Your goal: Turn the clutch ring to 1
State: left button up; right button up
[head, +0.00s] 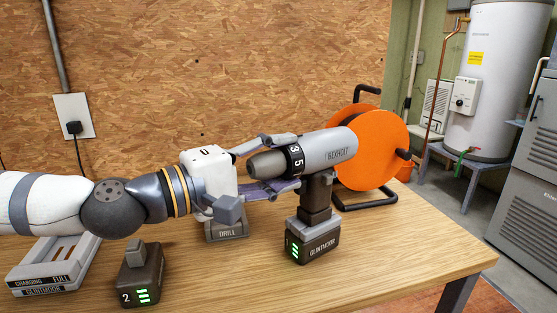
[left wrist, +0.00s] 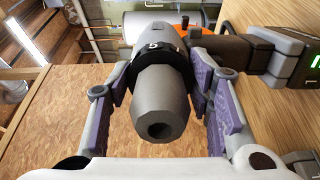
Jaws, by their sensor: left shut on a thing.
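The drill (head: 328,148) stands upright on its battery foot on the wooden table, its nose pointing left toward my left arm. Its black clutch ring (head: 295,159) shows the white digits 3 and 5 on the side facing the head camera. My left gripper (head: 291,162) is shut on the clutch ring, one finger above and one below in the head view. In the left wrist view, the purple-padded fingers flank the ring (left wrist: 153,47), with a 5 visible on it, and the grey chuck (left wrist: 163,100) points at the camera. No index mark is readable. My right gripper is out of view.
A grey block marked DRILL (head: 227,231) stands behind my gripper. A loose battery marked 2 (head: 141,278) and a charger (head: 52,265) are at the front left. An orange cable reel (head: 372,150) stands close behind the drill. The table's right end is clear.

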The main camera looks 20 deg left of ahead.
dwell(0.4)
pick_arm(q)
jog(key=o, duration=1.1)
jog(key=shift+o, duration=0.2)
